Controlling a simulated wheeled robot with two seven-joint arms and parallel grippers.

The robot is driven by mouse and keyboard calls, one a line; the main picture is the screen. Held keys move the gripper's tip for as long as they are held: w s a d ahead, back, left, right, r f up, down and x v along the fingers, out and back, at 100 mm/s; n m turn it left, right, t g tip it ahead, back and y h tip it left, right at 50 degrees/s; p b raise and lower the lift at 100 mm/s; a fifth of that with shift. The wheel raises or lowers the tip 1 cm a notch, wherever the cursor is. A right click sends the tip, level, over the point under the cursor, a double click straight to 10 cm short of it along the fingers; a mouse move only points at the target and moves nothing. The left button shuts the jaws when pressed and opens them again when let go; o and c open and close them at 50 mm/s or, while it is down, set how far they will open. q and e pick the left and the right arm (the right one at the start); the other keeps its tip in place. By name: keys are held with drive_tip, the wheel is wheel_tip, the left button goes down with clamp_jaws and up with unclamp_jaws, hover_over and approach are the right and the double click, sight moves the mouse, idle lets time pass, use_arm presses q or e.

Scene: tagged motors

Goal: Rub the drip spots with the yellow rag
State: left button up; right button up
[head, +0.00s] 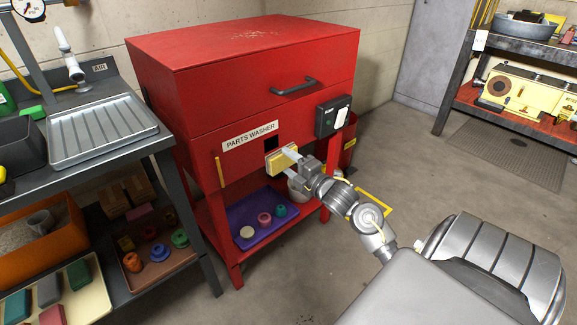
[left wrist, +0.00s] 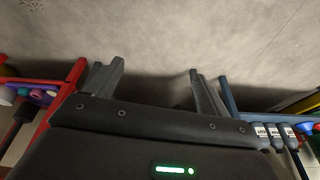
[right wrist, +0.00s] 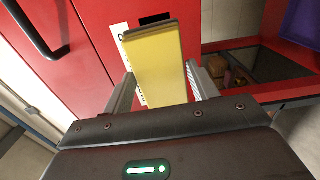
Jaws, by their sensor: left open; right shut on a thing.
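A yellow slab-like thing, which looks like the folded yellow rag (head: 281,160), is in my right gripper (head: 296,158), at the front of the red parts washer. In the right wrist view the yellow rag (right wrist: 154,62) stands between the two fingers, and the jaws are shut on it. A dark opening in the washer front shows just behind it. I cannot tell whether the rag touches the panel. My left gripper (left wrist: 158,82) is open and empty in the left wrist view; it is not seen in the head view. Drip spots cannot be clearly made out.
The red parts washer (head: 225,95) has a handle (head: 295,86) and a dark switch box (head: 332,116). A purple tray (head: 245,228) with several small round parts sits on its lower shelf. A workbench with a ribbed tray (head: 105,130) stands left. Floor is open at right.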

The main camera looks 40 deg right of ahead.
sight(288, 161)
drive_tip(key=shift+d, duration=0.15)
drive_tip(key=shift+w+d, duration=0.1)
drive_tip(key=shift+w, duration=0.25)
drive_tip(key=shift+w+f+b, duration=0.1)
drive_tip(key=shift+w+b, duration=0.5)
drive_tip(key=shift+w, duration=1.3)
use_arm(q)
drive_tip(key=shift+w+d+r+m+t+h+b, duration=0.1)
drive_tip(key=shift+w+d+r+t+h+b, duration=0.05)
drive_tip(key=shift+w+d+r+t, duration=0.3)
drive_tip(key=shift+w+d+r+m+t+h+b, duration=0.15)
drive_tip(key=shift+w+d+r+t, duration=0.15)
drive_tip(key=shift+w+r+t, duration=0.3)
drive_tip(key=shift+w+d+r+m+t+h+b, duration=0.15)
drive_tip(key=shift+w+d+r+t, duration=0.2)
drive_tip(key=shift+w+r, duration=0.25)
use_arm(e)
drive_tip(key=shift+w, duration=0.65)
use_arm(q)
drive_tip(key=shift+f, duration=0.15)
use_arm(e)
drive_tip(key=shift+w, duration=0.45)
use_arm(q)
drive_tip(key=shift+d, duration=0.2)
use_arm(e)
drive_tip(key=shift+w, duration=0.25)
use_arm(q)
drive_tip(key=shift+f, duration=0.1)
